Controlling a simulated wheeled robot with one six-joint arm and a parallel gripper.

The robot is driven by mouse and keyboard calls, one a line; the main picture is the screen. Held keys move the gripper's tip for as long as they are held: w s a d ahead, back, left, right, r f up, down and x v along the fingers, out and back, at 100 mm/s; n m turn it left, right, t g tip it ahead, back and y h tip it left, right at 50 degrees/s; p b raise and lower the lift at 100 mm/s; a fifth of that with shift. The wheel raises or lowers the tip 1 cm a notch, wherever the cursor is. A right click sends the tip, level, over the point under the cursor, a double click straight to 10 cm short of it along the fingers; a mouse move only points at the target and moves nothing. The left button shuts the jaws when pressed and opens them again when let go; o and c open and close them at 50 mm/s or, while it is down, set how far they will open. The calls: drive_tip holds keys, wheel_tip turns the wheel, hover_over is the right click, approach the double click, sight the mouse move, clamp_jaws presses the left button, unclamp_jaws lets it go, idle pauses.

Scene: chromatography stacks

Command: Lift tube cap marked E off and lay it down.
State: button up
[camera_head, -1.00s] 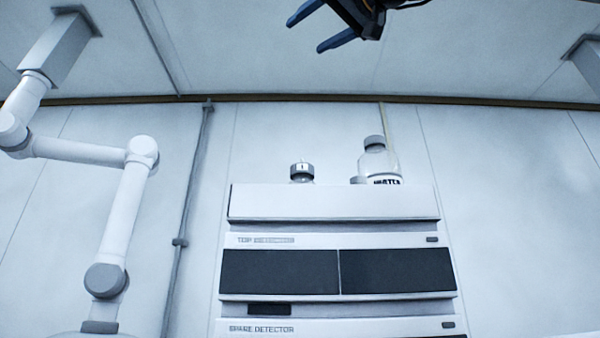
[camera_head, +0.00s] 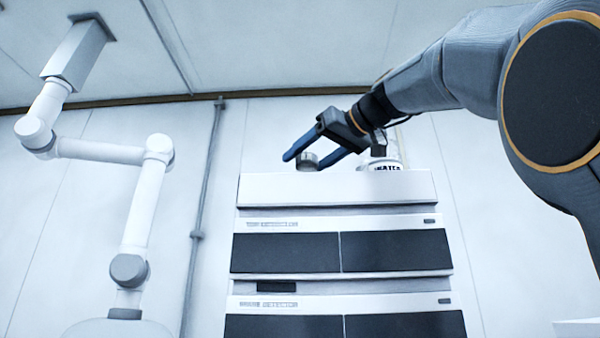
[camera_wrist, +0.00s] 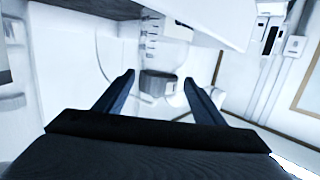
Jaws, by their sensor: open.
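A small grey cap (camera_head: 307,160) shows above the top edge of the instrument stack, between the two blue fingers of my gripper (camera_head: 311,158). No letter on it can be read. The vessel under it is hidden by the stack's top edge. My gripper is open, with one finger on each side of the cap in this picture; I cannot tell whether either touches it. In the wrist view, my open gripper (camera_wrist: 160,80) has a dark grey block-like part (camera_wrist: 157,84) between its fingers, close to a clear vessel with graduation marks (camera_wrist: 168,50).
A bottle labelled WATER (camera_head: 384,166) stands just right of my gripper, partly hidden behind it. The stack (camera_head: 337,190) has a white top unit over dark-fronted units. A white jointed arm (camera_head: 140,210) stands at the left, apart from the stack.

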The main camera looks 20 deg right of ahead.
drive_tip(key=shift+w+a+r+p, duration=0.25)
drive_tip(key=shift+w+a+p, duration=0.1)
drive_tip(key=shift+w+p, duration=0.25)
drive_tip(key=p+x, duration=0.2)
drive_tip(key=shift+w+a+r, duration=0.1)
drive_tip(key=shift+w+r, duration=0.05)
drive_tip(key=shift+w, duration=0.2)
drive_tip(key=shift+w+a, duration=0.2)
drive_tip(key=shift+w, duration=0.3)
drive_tip(key=c, duration=1.1)
drive_tip(key=shift+c, duration=0.2)
wheel_tip(320, 180, up, 10)
drive_tip(key=shift+p, duration=0.4)
